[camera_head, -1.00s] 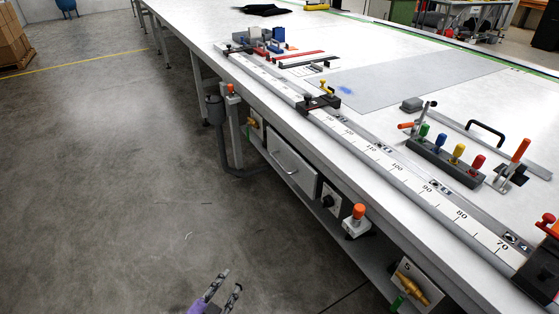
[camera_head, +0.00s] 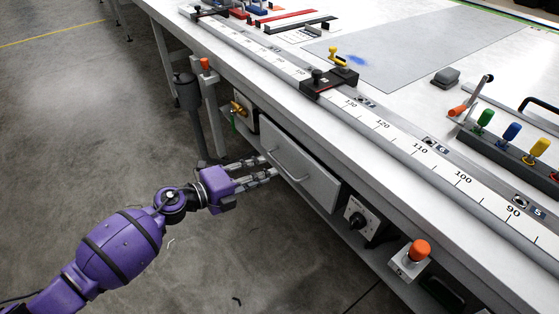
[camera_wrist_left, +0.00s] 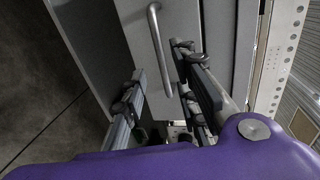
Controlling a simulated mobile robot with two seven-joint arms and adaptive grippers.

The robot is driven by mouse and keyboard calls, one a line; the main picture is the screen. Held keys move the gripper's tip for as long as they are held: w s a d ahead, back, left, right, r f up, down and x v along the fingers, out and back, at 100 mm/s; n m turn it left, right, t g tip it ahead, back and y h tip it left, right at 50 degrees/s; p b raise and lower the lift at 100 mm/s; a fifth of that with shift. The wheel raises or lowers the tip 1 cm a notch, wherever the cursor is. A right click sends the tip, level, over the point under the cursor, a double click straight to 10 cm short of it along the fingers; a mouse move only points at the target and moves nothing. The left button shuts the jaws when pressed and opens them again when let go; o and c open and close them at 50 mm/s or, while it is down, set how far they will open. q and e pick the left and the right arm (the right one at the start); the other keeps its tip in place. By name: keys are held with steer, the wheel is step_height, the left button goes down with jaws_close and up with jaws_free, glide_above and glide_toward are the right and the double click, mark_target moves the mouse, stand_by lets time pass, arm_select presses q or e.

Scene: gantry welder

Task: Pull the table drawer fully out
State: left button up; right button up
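The table drawer (camera_head: 310,181) is a grey box front under the long white table (camera_head: 400,190), and it looks shut. Its curved metal bar handle (camera_head: 286,166) is on the front. My left gripper (camera_head: 271,166) reaches in from the left, with its fingertips at the handle. In the left wrist view, the open fingers (camera_wrist_left: 160,66) stand on either side of the handle (camera_wrist_left: 157,45), with visible gaps, in front of the drawer front (camera_wrist_left: 120,35). I cannot tell if either finger touches it. My right gripper is not in view.
A rotary switch box (camera_head: 363,217) and an orange push button (camera_head: 419,250) sit right of the drawer. A brass valve (camera_head: 238,108) and a grey post with an orange top (camera_head: 205,64) are on its left. The floor (camera_head: 90,130) before the drawer is clear.

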mark_target(282, 166)
arm_select(q)
steer(key=x, duration=0.7)
steer(key=shift+d+r+b, duration=0.15)
steer(key=shift+d+b, duration=0.05)
steer(key=shift+b, duration=0.1)
steer(key=shift+c, duration=0.4)
jaws_close()
